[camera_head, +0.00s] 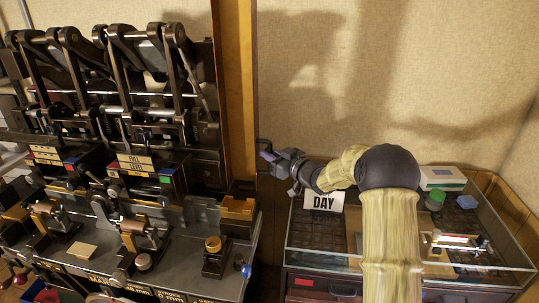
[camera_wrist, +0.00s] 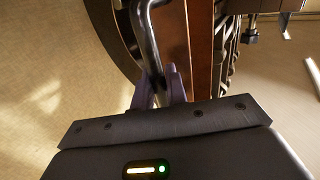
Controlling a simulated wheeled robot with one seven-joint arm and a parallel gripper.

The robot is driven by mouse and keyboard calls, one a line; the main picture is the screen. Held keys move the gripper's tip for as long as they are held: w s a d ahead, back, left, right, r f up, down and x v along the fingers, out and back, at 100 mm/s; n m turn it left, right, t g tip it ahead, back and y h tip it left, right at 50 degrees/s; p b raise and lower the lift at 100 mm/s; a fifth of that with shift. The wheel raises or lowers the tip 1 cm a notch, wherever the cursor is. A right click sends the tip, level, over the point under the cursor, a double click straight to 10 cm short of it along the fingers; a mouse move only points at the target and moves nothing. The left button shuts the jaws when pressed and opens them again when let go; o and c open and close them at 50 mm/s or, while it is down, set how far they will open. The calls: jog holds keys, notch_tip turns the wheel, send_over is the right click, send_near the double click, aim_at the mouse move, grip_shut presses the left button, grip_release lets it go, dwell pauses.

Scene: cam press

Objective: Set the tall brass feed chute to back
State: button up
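My gripper (camera_head: 267,156) is at the right side of the press, beside a dark bent handle (camera_head: 262,144) near the yellow-brown upright post (camera_head: 240,90). In the wrist view, the two purple fingers of my gripper (camera_wrist: 160,82) stand on either side of the dark metal bar (camera_wrist: 148,40) of that handle. The fingers are close to the bar, but I cannot tell whether they press on it. A brass-coloured open box (camera_head: 238,206) sits low at the press's right end. I cannot tell for certain which part is the tall brass feed chute.
The press (camera_head: 110,150) with dark linkages fills the left. The beige wall is behind.

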jog(key=shift+o, duration=0.4)
jog(key=shift+w+d+r, duration=0.1)
jog(key=shift+w+d, duration=0.05)
jog(key=shift+w, duration=0.1)
jog(key=b+v, duration=0.5)
jog(key=v, duration=1.2)
jog(key=shift+s+b, duration=0.2)
jog(key=shift+b, duration=0.1)
jog(key=shift+d, duration=0.1)
